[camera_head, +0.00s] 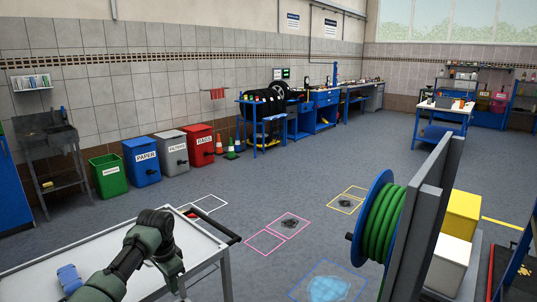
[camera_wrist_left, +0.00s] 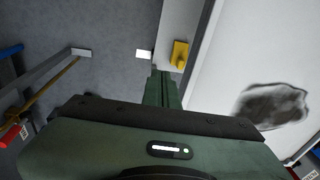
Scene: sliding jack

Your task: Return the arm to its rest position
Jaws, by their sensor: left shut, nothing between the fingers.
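My left arm (camera_head: 150,248) comes in from the lower left in the head view, dark green and black. It is bent over the edge of a pale grey cart top. The fingers of my left gripper (camera_wrist_left: 164,88) show in the left wrist view. They are closed together, with nothing between them. My right arm and gripper are not in view.
The cart top (camera_head: 45,266) holds a small blue object (camera_head: 68,278). A green hose reel (camera_head: 382,222) on a grey panel stands at the right. Labelled bins (camera_head: 142,162) line the wall. A light-blue puddle (camera_head: 328,288) and outlined patches mark the floor.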

